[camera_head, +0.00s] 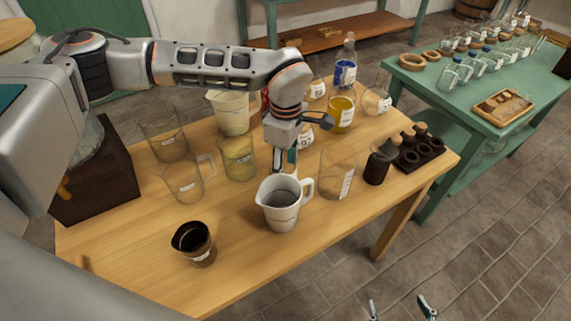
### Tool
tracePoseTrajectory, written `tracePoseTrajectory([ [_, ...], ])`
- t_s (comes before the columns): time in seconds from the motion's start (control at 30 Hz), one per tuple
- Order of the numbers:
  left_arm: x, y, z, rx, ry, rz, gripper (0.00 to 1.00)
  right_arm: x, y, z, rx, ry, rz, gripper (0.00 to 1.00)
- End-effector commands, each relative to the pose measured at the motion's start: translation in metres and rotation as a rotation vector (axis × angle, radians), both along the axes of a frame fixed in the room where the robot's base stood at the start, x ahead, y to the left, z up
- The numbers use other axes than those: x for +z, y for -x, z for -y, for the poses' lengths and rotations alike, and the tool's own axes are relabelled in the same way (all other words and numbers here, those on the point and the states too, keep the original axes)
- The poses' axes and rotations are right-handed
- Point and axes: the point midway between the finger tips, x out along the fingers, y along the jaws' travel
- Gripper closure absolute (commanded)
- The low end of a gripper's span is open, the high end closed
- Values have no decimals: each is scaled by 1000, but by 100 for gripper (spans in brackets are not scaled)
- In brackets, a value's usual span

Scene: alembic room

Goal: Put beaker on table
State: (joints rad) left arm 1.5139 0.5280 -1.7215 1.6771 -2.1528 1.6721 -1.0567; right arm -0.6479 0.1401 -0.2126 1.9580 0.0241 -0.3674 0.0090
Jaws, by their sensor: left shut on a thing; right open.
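A pale grey handled beaker (281,212) is upright at the front middle of the wooden table (240,275). My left gripper (286,170) reaches down from above and is shut at the beaker's back rim. The fingertips are partly hidden, and I cannot tell whether the beaker's base touches the table. My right gripper (402,309) is open and empty over the floor at the bottom edge. Clear glass beakers (184,181), (338,173) and a greenish beaker (238,158) stand nearby on the table.
A dark cup (194,243) stands front left of the held beaker. A dark jar (378,165) and a dark vial rack (418,152) are at the right. A cream jug (231,112) and a yellow-filled jar (341,113) stand behind. The table's front edge is clear.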

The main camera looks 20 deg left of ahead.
Motion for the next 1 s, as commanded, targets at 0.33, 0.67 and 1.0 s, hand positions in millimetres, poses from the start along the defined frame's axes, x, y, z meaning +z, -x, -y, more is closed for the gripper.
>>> tracePoseTrajectory([
  [0.33, -3, 0, 0, 0, 0, 0, 37, -1, 0, 0, 0, 0, 0, 19],
  [0.67, 10, -1, 0, 0, 0, 2, 37, 3, -2, -1, 0, -2, 7, 19],
  [1.0, 77, -1, 0, 0, 0, 4, 37, 1, -1, 0, -1, -2, 5, 19],
])
